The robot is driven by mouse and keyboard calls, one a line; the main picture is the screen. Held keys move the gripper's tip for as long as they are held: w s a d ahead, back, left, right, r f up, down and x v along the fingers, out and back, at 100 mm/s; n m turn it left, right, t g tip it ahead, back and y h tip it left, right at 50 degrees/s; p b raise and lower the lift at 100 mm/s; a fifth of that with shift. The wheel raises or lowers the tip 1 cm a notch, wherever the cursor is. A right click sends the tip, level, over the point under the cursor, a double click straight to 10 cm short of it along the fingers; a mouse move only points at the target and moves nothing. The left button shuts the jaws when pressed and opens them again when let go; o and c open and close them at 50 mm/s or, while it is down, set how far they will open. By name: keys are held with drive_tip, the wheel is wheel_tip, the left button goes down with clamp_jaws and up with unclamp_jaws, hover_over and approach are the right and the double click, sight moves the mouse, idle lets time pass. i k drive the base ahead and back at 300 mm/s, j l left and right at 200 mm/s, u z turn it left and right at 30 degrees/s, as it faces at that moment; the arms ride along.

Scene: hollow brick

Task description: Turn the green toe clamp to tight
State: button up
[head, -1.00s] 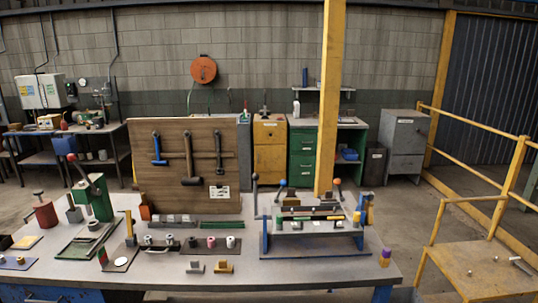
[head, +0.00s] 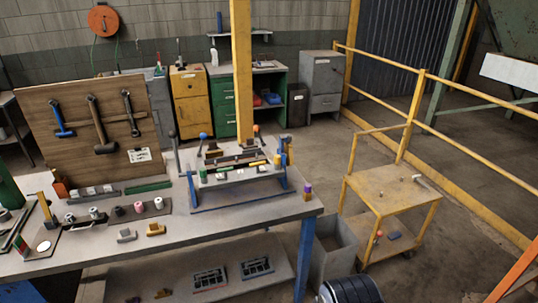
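A blue-framed fixture (head: 238,196) stands on the right part of the grey workbench (head: 180,232). It carries several small clamps and upright levers with coloured knobs. A small green piece (head: 203,175) sits at the fixture's left front; it may be the green toe clamp, but it is too small to be sure. Whether it is tight or loose cannot be told. My gripper is not in view.
A tool board (head: 85,125) stands behind the bench at left. A yellow post (head: 242,75) rises behind the fixture. A yellow cart (head: 395,190) and a grey bin (head: 333,245) stand right of the bench. Yellow railing (head: 470,140) runs further right, with open floor beside it.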

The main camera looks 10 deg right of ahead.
sight(226, 176)
drive_tip(key=i+j+z, duration=0.1)
drive_tip(key=i, duration=0.4)
drive_tip(key=i+j+z, duration=0.15)
drive_tip(key=i, duration=0.35)
drive_tip(key=i+j+z, duration=0.1)
drive_tip(key=i+j, duration=0.3)
drive_tip(key=i, duration=0.1)
